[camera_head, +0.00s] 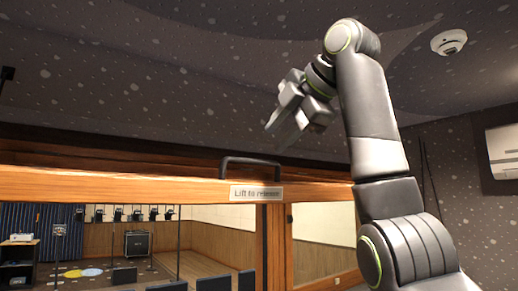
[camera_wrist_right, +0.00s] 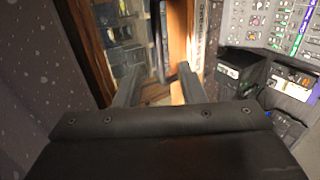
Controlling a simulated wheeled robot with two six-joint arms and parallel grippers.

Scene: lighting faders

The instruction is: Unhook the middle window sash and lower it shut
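The middle window sash shows as a wooden rail (camera_head: 120,187) across the head view. A dark bar handle (camera_head: 250,159) stands on it, above a white label (camera_head: 256,193) reading "Lift to release". My right gripper (camera_head: 281,135) is above and slightly right of the handle, apart from it, with its fingers pointing down and left. In the right wrist view its two fingers (camera_wrist_right: 161,88) are spread and nothing is held between them. The wooden rail (camera_wrist_right: 180,30) lies beyond the fingertips there. The hook is not clearly visible. My left gripper is out of view.
Through the window is a hall with stage lights (camera_head: 137,213), a blue curtain (camera_head: 30,222) and a speaker (camera_head: 138,243). A wooden post (camera_head: 275,250) stands right of the opening. In the wrist view a fader console (camera_wrist_right: 270,25) lies at upper right. Free air surrounds the gripper.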

